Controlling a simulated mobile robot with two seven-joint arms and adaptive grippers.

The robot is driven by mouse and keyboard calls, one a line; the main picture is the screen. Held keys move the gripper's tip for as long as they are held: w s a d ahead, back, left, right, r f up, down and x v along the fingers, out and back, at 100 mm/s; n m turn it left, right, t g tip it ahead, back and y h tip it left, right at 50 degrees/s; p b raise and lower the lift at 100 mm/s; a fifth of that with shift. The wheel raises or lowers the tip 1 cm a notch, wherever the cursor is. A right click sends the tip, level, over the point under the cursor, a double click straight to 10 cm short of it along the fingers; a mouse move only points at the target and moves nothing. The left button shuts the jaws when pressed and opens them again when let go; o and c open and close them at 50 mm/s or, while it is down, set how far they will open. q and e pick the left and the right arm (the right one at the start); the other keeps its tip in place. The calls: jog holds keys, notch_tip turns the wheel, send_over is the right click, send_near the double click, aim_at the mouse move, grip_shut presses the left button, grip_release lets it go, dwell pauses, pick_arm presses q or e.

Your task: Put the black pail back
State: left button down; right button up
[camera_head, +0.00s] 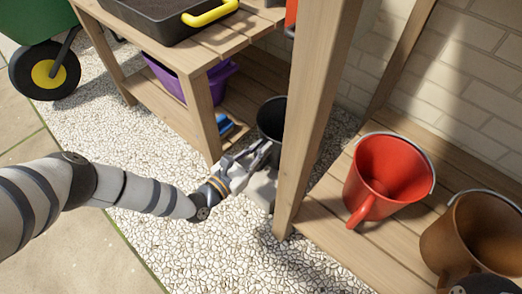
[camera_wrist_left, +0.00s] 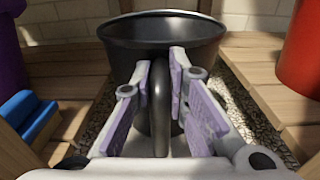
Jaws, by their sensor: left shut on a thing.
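The black pail (camera_head: 271,122) shows in the head view between the left bench's leg and a tall wooden post, which hides part of it. My left gripper (camera_head: 262,153) is shut on the pail's handle. In the left wrist view, the black pail (camera_wrist_left: 165,42) is upright, with its dark upright handle (camera_wrist_left: 160,100) between the purple-padded fingers (camera_wrist_left: 158,95). Gravel shows beneath it, between two wooden shelves. I cannot tell whether its base touches anything. My right gripper is not in view.
A red pail (camera_head: 385,178) and a brown pail (camera_head: 478,238) stand on the right shelf (camera_head: 335,215). A purple tub (camera_head: 222,82) and a blue item (camera_head: 224,124) are on the left lower shelf. The wooden post (camera_head: 308,120) stands close to my left gripper.

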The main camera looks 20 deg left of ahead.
pick_arm(q)
jog(key=c, duration=1.6)
grip_release()
jog(key=shift+o, duration=0.2)
jog(key=shift+r, duration=0.25)
jog(key=p+v, duration=0.4)
jog(key=v, duration=0.8)
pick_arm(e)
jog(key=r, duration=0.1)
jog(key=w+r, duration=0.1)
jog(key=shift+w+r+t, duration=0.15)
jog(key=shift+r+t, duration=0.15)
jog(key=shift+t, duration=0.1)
pick_arm(q)
jog(key=shift+f, duration=0.1)
